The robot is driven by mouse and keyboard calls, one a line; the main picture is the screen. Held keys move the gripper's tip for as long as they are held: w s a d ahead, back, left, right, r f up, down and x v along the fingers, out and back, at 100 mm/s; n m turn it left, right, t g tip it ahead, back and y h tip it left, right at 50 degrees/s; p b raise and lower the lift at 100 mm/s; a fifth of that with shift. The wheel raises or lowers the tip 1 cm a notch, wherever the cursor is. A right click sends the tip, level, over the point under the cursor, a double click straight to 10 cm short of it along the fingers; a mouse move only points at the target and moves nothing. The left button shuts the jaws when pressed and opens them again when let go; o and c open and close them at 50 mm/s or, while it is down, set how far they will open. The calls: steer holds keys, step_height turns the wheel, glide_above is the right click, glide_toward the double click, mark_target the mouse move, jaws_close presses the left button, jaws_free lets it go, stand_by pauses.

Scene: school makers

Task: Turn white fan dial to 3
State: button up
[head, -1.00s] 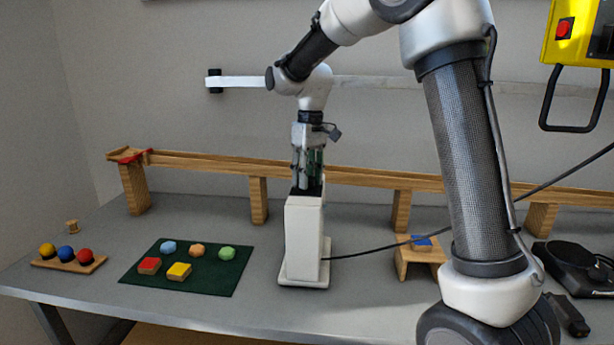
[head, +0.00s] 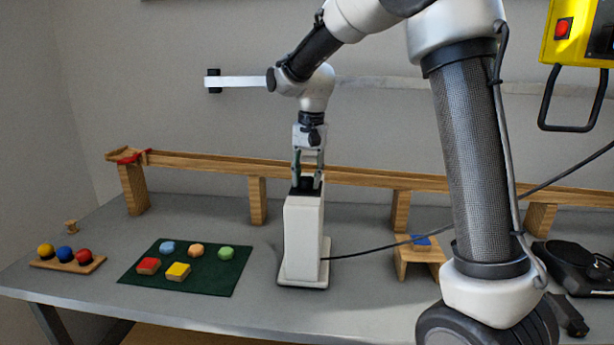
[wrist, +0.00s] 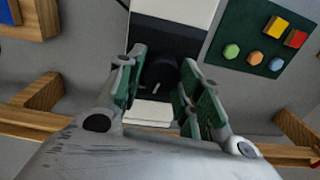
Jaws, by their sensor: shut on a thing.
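The white fan (head: 303,240) is an upright white tower on a flat base, standing on the table in the head view. Its black top carries a round black dial (wrist: 161,70), seen in the wrist view. My gripper (head: 308,180) points straight down at the fan's top. In the wrist view my gripper (wrist: 164,66) has its green-padded fingers on either side of the dial, shut on it. The white body of the fan (wrist: 178,9) runs out at the top of that view. I cannot read any number or setting on the dial.
A wooden ramp (head: 220,166) runs behind the fan. A green mat (head: 215,278) with coloured blocks lies to the left, beside a rack (head: 78,264) of coloured balls. A black cable (head: 375,247) leads right from the fan, past a small wooden stand (head: 405,262).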

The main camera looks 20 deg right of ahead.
mark_target(310, 178)
steer(key=shift+m, duration=1.4)
steer(key=o, duration=1)
steer(key=r, duration=1.2)
steer(key=shift+s+d, duration=0.3)
steer(key=shift+d, duration=0.05)
